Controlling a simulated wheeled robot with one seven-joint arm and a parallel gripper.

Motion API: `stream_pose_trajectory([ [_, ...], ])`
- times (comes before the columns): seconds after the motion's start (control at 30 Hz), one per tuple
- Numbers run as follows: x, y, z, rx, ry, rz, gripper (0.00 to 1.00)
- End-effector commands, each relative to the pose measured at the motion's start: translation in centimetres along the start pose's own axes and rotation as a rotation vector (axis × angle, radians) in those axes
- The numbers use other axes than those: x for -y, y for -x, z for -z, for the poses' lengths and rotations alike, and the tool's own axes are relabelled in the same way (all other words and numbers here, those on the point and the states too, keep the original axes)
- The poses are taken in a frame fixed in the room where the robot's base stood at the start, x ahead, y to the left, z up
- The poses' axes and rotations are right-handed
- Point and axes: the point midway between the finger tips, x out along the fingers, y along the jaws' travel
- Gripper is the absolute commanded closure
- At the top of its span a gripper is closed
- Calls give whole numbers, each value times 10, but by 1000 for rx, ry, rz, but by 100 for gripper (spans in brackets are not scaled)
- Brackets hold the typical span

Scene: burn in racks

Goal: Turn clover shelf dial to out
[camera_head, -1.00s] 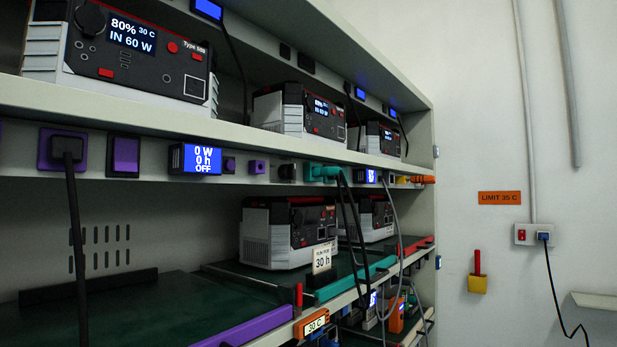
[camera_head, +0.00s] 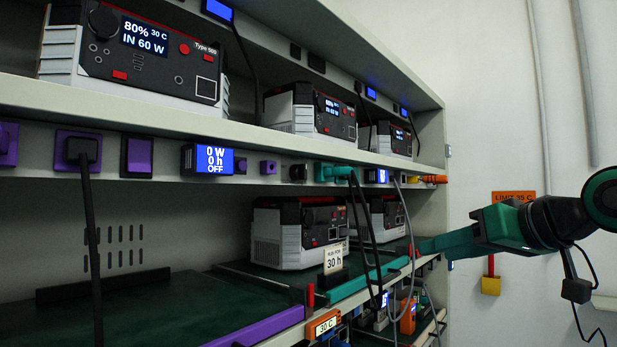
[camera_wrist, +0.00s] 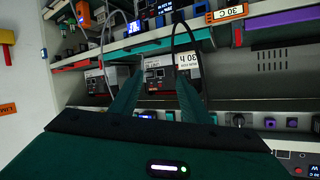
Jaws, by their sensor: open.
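The teal-green section of the rack has a teal edge strip (camera_head: 348,284) and a teal plug (camera_head: 332,172) on the rail above it. My gripper (camera_head: 424,246) reaches in from the right in the head view, apart from the knob. In the upside-down wrist view, its two teal fingers (camera_wrist: 158,98) are spread and empty.
Power stations (camera_head: 298,232) stand on the shelves. A black cable (camera_head: 358,220) and a grey cable (camera_head: 408,220) hang in front of the teal section. A 30 h tag (camera_head: 334,260) stands at its edge. A purple-edged bay (camera_head: 262,326) on the left is empty.

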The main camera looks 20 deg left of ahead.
Motion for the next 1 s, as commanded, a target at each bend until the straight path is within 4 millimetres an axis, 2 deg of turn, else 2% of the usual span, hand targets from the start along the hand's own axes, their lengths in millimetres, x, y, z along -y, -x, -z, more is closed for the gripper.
stream_pose_trajectory([
  [0.03,40,-6,24,-50,32,87,57],
  [0.1,88,-7,51,-117,60,195,57],
  [0.2,141,-2,78,-186,86,314,57],
  [0.3,173,5,93,-228,98,390,57],
  [0.43,190,6,101,-248,102,427,57],
  [0.57,197,-5,103,-248,102,430,57],
  [1.0,225,-70,119,-248,102,426,57],
])
